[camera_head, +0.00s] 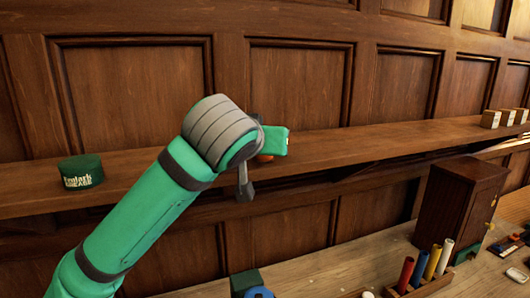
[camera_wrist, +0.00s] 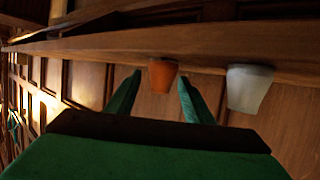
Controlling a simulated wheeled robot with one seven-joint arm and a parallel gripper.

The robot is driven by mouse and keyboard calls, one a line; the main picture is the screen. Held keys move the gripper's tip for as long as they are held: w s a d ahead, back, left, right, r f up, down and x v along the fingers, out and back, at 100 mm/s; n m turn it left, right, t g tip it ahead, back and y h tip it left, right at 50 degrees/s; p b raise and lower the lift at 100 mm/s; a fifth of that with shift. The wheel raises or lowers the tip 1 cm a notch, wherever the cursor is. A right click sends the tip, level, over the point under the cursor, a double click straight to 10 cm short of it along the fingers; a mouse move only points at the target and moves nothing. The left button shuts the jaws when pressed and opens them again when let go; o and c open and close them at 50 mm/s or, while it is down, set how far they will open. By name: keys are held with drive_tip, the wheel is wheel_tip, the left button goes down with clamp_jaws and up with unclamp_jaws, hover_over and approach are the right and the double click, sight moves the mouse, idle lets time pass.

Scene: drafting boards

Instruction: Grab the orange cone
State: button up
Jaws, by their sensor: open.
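The orange cone (camera_wrist: 162,76) shows in the wrist view as a blunt, tapered shape with its wide end against the wooden shelf. That view appears upside down. My gripper (camera_wrist: 160,90) is open, with one green finger on each side of the cone and visible gaps between. I cannot tell how deep the cone sits between the fingers. In the head view my gripper (camera_head: 246,182) is at the shelf, and only a sliver of the orange cone (camera_head: 264,157) shows behind it; the rest is hidden.
A pale grey tapered piece (camera_wrist: 248,88) stands beside the cone in the wrist view. The shelf (camera_head: 370,138) also holds a dark green tin (camera_head: 81,172) at left and small boxes (camera_head: 490,119) at right. A dark wooden cabinet (camera_head: 459,212) and coloured tubes (camera_head: 432,262) stand below.

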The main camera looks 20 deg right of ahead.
drive_tip(key=shift+x, duration=1.8)
drive_tip(key=c, duration=1.1)
drive_tip(key=shift+r, duration=0.15)
